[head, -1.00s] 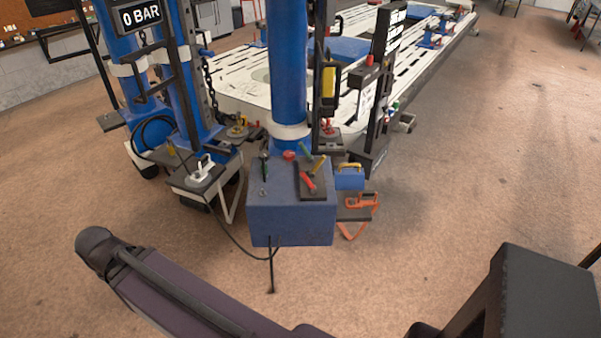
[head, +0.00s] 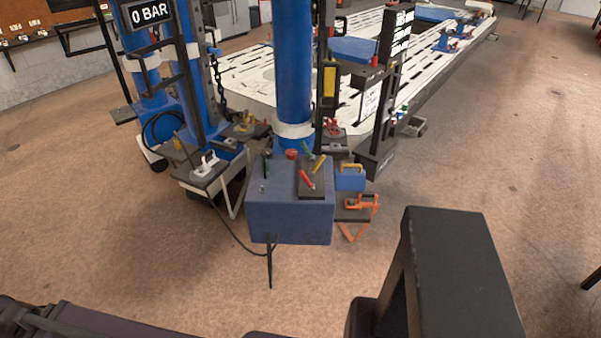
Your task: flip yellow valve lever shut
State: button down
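The yellow valve lever (head: 319,163) is on the dark plate (head: 313,193) on top of the blue box (head: 290,221). It slants up and to the right. A red lever (head: 306,180) and a green lever (head: 309,152) are close beside it on the same box. Dark parts of my own arm fill the lower edge and lower right, well in front of the box. My gripper is not visible in this view.
A red knob (head: 291,154) and a black-handled lever stand on the box. A blue case (head: 351,178) and an orange clamp (head: 361,202) sit to its right, a white clamp (head: 206,164) to its left. A cable hangs left. The floor (head: 520,190) at right is open.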

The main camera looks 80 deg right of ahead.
aim_at(313, 171)
jog(key=u, duration=0.15)
jog(key=k, duration=1.7)
jog(key=z, duration=3.3)
jog(key=i, duration=0.15)
jog(key=u, duration=1.2)
